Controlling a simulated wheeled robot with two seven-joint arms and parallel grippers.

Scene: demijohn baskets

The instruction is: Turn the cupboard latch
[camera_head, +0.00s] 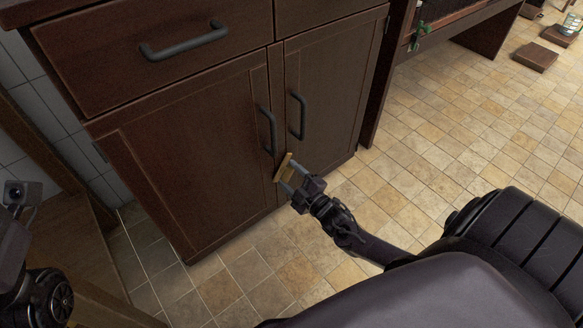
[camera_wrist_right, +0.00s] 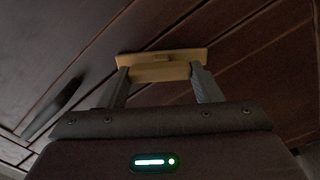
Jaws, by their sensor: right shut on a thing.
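The cupboard (camera_head: 200,150) is dark brown wood with two doors, each with a dark bar handle, and both doors look closed. The latch (camera_head: 283,166) is a pale wooden bar at the seam between the doors, below the handles. It stands tilted, near upright, in the head view. My right gripper (camera_head: 289,174) is shut on the latch. In the right wrist view the latch (camera_wrist_right: 162,59) spans between the two fingertips (camera_wrist_right: 160,73), with a finger at each side. My left gripper (camera_head: 18,200) is at the left edge, partly cut off; its fingers do not show clearly.
Drawers with a dark handle (camera_head: 184,40) sit above the doors. A wooden piece of furniture (camera_head: 75,245) stands at the left. The tiled floor (camera_head: 440,150) is open to the right, with small brown slabs (camera_head: 535,57) at the far right.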

